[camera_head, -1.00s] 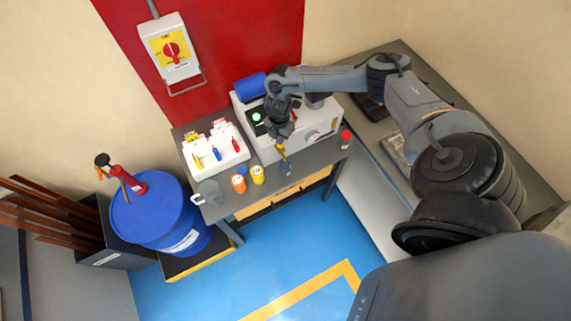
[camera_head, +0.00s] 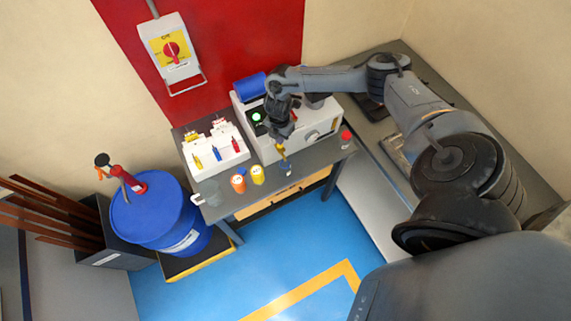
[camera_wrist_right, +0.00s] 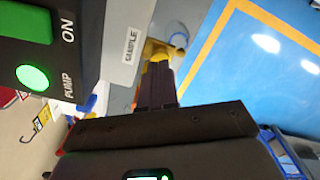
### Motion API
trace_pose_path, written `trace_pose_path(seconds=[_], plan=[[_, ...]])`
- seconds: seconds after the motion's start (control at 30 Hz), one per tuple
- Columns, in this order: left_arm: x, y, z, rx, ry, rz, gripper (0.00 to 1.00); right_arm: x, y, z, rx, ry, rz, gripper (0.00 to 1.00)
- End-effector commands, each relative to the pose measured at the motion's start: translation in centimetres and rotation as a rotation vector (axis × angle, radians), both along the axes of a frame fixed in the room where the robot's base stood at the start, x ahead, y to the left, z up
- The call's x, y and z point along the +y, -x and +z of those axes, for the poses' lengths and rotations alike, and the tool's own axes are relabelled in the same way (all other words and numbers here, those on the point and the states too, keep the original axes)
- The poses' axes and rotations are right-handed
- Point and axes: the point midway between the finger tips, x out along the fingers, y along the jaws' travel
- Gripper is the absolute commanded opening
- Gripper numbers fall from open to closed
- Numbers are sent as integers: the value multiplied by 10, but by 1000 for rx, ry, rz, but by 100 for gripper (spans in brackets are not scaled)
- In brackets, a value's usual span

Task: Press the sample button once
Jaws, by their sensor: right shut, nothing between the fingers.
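The white and grey machine (camera_head: 322,119) stands on the grey table, and my right gripper (camera_head: 279,139) is low at its front face. The right wrist view shows a "SAMPLE" label (camera_wrist_right: 131,45) on the machine's light panel. My right gripper also shows in that view (camera_wrist_right: 158,72), shut and empty, with its dark fingers pointing past the label. A yellow part (camera_wrist_right: 155,50) shows at or just beyond the fingertips. I cannot make out the sample button itself or tell whether the fingers touch it. My left gripper is not in view.
A lit green lamp (camera_wrist_right: 32,77) marked "PUMP ON" is on the machine. On the table are a white rack (camera_head: 215,149) with coloured items, an orange jar (camera_head: 238,183) and a yellow jar (camera_head: 258,175). A blue drum (camera_head: 150,212) stands at left. The blue floor in front is clear.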

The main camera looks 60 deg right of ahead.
Motion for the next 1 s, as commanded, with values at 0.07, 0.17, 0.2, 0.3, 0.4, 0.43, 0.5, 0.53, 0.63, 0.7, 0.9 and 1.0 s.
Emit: trace_pose_path(seconds=[0.07,0.17,0.2,0.3,0.4,0.43,0.5,0.53,0.63,0.7,0.9,1.0], plan=[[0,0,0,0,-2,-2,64,0,0,0,0,0,0,0],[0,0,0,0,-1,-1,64,0,0,0,0,0,0,0],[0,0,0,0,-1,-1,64,0,0,0,0,0,0,0],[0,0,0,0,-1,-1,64,0,0,0,0,0,0,0],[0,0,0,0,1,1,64,0,0,0,0,0,0,0],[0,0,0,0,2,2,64,0,0,0,0,0,0,0],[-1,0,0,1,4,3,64,0,0,0,0,0,0,0],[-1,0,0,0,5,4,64,0,0,-1,0,0,0,0],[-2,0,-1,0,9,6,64,0,0,-2,0,0,0,0],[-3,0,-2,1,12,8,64,0,0,-4,0,0,0,0],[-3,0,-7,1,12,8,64,0,0,-10,0,0,0,0],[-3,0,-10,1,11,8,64,0,0,-14,0,0,0,0]])
